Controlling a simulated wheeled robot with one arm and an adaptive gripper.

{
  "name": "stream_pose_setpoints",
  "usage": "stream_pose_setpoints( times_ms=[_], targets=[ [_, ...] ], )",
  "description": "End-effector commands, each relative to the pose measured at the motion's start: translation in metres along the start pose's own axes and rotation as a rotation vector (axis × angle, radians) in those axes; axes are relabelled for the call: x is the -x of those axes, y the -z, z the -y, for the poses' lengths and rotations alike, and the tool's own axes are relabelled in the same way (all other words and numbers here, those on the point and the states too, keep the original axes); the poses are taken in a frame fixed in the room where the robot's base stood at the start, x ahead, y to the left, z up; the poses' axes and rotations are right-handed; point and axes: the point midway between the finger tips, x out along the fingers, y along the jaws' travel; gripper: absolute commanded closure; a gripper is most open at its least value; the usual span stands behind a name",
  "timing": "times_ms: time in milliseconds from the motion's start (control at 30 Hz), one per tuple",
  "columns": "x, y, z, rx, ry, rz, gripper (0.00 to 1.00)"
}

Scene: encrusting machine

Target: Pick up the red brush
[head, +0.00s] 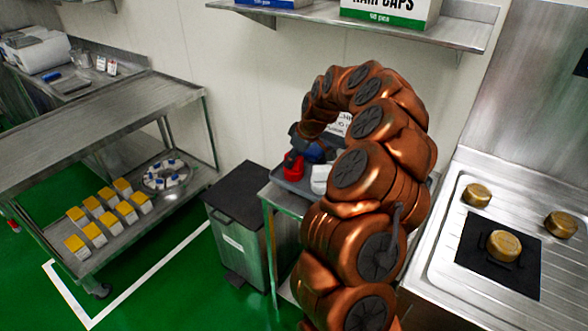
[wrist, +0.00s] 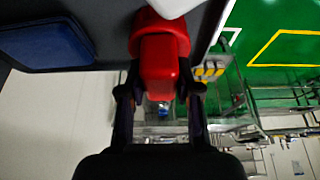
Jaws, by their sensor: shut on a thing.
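The red brush (wrist: 158,62) is between the two fingers of my gripper (wrist: 160,92) in the wrist view. Its wide red part is at the top of that view and its narrower end points toward the gripper. My gripper is shut on it. In the head view the red brush (head: 293,165) shows as a small red shape at the left edge of a small steel table. My copper arm arches over and hides part of that spot. I cannot tell whether the brush still touches the tray surface.
A blue item (wrist: 45,42) lies beside the brush, and a white item (head: 320,179) stands to its right. A grey bin (head: 240,225) stands left of the small table. A steel shelf cart (head: 95,115) is farther left. A steel counter (head: 440,265) with golden lumps is at right.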

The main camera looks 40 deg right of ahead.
Motion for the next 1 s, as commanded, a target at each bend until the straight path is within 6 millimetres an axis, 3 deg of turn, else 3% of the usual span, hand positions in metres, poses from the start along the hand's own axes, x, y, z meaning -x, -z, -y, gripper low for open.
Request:
stream_pose_setpoints(
  times_ms=[100,467,1000],
  targets=[
    [0.0,0.0,0.0,0.0,0.0,0.0,1.0],
    [0.002,0.001,0.0,0.0,-0.001,-0.001,1.0],
    [0.033,0.01,0.004,0.0,0.001,-0.001,1.0]
  ],
)
